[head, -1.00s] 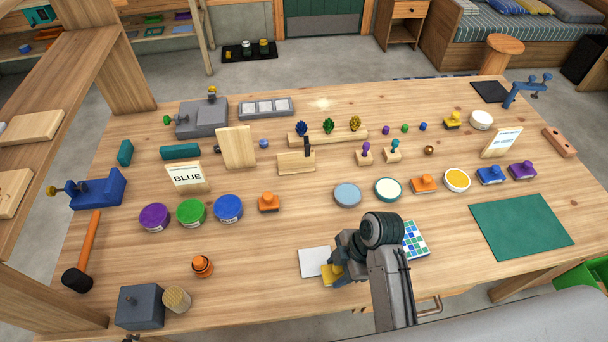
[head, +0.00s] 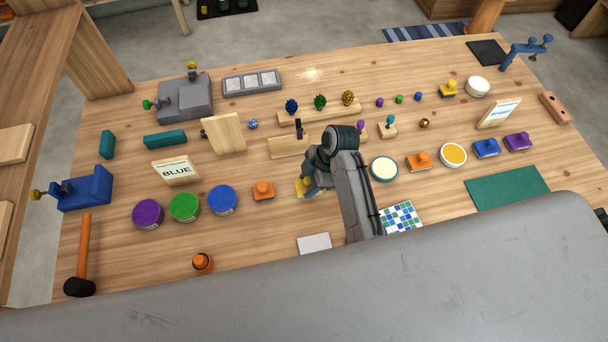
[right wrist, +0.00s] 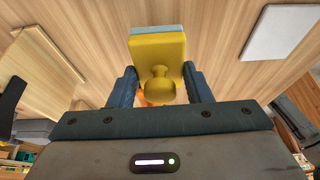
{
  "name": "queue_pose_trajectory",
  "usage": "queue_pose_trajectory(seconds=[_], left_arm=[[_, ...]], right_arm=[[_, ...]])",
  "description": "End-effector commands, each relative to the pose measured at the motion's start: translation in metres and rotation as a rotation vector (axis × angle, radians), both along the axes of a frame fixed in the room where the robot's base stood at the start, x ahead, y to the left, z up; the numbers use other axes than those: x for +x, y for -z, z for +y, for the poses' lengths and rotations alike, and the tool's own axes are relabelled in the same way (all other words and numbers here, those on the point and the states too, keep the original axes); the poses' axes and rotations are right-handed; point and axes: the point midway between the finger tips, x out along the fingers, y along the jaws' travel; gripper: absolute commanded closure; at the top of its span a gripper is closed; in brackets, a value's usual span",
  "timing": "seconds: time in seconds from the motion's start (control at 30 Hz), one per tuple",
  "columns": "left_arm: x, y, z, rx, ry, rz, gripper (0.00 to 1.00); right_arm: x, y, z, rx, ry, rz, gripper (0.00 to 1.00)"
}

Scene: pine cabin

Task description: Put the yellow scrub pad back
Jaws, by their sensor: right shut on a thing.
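The yellow scrub pad (head: 302,187) shows partly beside my right gripper (head: 310,184) in the head view, over the table's middle. In the right wrist view the pad (right wrist: 158,45) has a round knob and a pale blue edge. My right gripper (right wrist: 160,84) is shut on it, one finger on each side. My right arm hides part of the pad in the head view. My left gripper is not in view.
A white square (head: 314,243) and a mosaic tile (head: 400,217) lie in front. Purple, green and blue (head: 222,199) tins stand left. My arm hides some table.

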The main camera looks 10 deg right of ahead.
Motion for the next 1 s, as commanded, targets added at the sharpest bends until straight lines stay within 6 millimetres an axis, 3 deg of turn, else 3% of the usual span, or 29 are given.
queue_pose_trajectory(seconds=[0.1, 0.17, 0.3, 0.57, 0.93, 0.97, 1.0], left_arm=[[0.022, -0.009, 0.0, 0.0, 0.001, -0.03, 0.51], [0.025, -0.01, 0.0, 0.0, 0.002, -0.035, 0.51], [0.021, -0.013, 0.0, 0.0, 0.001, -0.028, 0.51], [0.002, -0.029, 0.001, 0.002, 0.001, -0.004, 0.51], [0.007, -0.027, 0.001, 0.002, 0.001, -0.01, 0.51], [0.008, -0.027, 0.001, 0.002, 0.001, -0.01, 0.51], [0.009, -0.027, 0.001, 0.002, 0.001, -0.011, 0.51]], right_arm=[[0.016, 0.0, 0.003, 0.0, 0.0, 0.001, 0.77], [0.02, 0.001, 0.004, 0.0, 0.0, 0.001, 0.77], [0.031, 0.001, 0.006, 0.0, 0.0, 0.0, 0.77], [0.028, 0.034, 0.006, 0.0, 0.0, 0.001, 0.77], [0.028, 0.04, 0.006, 0.0, 0.0, 0.001, 0.77], [0.028, 0.041, 0.006, 0.0, 0.0, 0.001, 0.53], [0.028, 0.04, 0.006, 0.0, 0.0, 0.0, 0.45]])
